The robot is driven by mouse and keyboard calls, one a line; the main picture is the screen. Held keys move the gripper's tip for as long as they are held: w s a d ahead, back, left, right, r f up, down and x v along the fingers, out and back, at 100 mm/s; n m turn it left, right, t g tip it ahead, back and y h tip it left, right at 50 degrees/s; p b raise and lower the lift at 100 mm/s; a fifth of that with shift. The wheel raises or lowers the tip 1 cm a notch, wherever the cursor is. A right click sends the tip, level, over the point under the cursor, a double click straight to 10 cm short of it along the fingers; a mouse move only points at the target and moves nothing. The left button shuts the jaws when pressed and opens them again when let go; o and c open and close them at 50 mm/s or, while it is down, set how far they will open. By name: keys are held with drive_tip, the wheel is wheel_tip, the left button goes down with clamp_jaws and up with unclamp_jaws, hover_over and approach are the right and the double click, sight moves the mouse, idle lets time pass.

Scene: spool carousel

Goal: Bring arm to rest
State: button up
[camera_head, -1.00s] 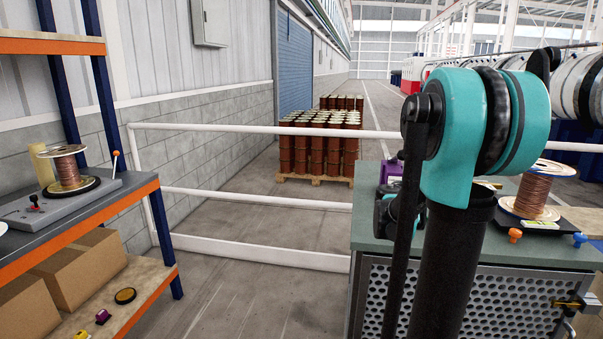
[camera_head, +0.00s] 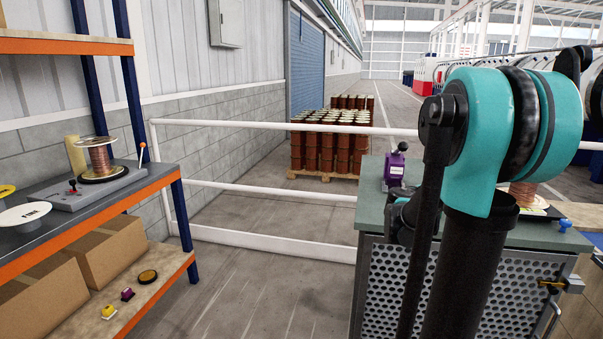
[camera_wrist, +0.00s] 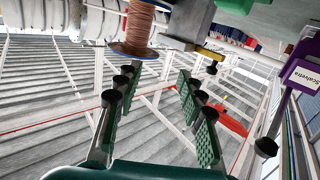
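My arm (camera_head: 480,140) stands in the right half of the head view, a teal joint above a black tube. My gripper (camera_wrist: 157,75) shows in the wrist view, its two green-padded fingers spread apart with nothing between them. In the head view I cannot make out the gripper. A copper spool (camera_wrist: 139,25) appears beyond the fingertips in the wrist view. A copper spool (camera_head: 523,194) on the green-topped cabinet (camera_head: 372,222) is mostly hidden behind my arm in the head view.
A purple device (camera_head: 395,170) stands on the cabinet; a purple labelled body (camera_wrist: 300,72) shows in the wrist view. At left is a shelf (camera_head: 155,187) with a copper spool (camera_head: 101,157) and boxes (camera_head: 105,250). A white railing (camera_head: 265,237) crosses behind clear floor.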

drive_tip(key=s+a+f+n+g+y, duration=0.4)
drive_tip(key=s+a+f+n+y, duration=0.7)
drive_tip(key=s+a+f, duration=1.3)
drive_tip(key=a+f+y, duration=0.1)
drive_tip(key=a+y, duration=0.2)
drive_tip(key=shift+a+f+g+y, duration=0.2)
drive_tip(key=shift+f+g+y, duration=0.1)
drive_tip(key=shift+f+y, duration=0.1)
